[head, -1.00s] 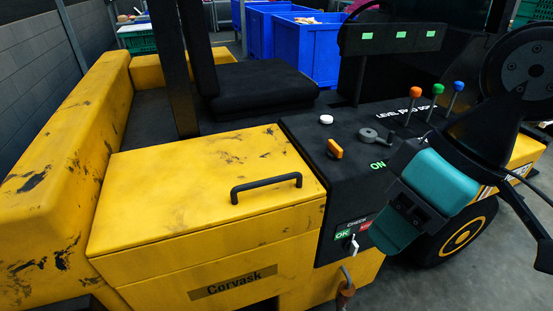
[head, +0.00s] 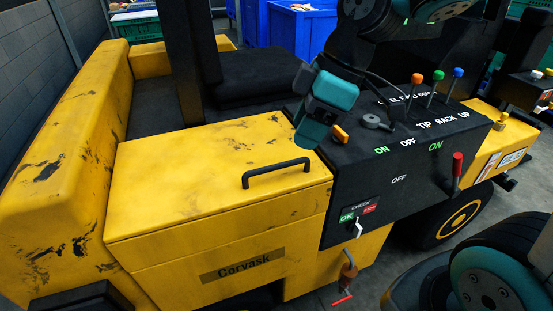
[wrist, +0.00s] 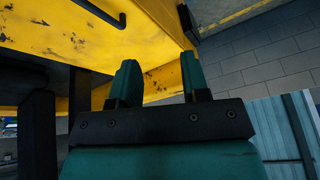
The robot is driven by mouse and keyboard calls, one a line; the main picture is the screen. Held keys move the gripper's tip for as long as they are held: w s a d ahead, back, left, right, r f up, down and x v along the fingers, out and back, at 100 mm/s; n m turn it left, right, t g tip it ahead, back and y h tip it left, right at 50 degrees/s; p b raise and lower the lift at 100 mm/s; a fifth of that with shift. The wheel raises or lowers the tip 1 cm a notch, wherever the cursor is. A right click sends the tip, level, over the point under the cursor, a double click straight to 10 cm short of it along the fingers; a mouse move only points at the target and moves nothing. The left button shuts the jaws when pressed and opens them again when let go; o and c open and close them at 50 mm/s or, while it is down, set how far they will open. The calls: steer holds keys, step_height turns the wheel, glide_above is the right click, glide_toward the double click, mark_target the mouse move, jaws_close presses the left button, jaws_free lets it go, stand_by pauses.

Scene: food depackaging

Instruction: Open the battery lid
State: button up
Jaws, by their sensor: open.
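The yellow battery lid (head: 200,170) is the flat, scuffed top of the box on the vehicle's near side, and it lies closed. A black bar handle (head: 277,170) stands on it near the front right. My gripper (head: 308,136) has teal fingers and hangs near the lid's right back corner, above and right of the handle's right end, apart from it in the picture. In the wrist view my gripper (wrist: 160,76) shows two teal fingers spread apart with nothing between them.
A black control panel (head: 370,180) adjoins the lid on the right, with an orange knob (head: 340,133), coloured levers and a red-handled lever (head: 457,168). A black post (head: 187,70) and seat (head: 250,80) stand behind the lid. Blue bins (head: 300,30) are farther back.

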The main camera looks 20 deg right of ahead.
steer(key=w+d+n+t, duration=0.1)
steer(key=w+d+n, duration=0.4)
steer(key=w+d, duration=0.35)
steer(key=p, duration=0.3)
glide_toward(283, 163)
steer(key=x, duration=0.8)
steer(key=shift+a+f, duration=0.15)
steer(key=shift+f, duration=0.2)
jaws_close()
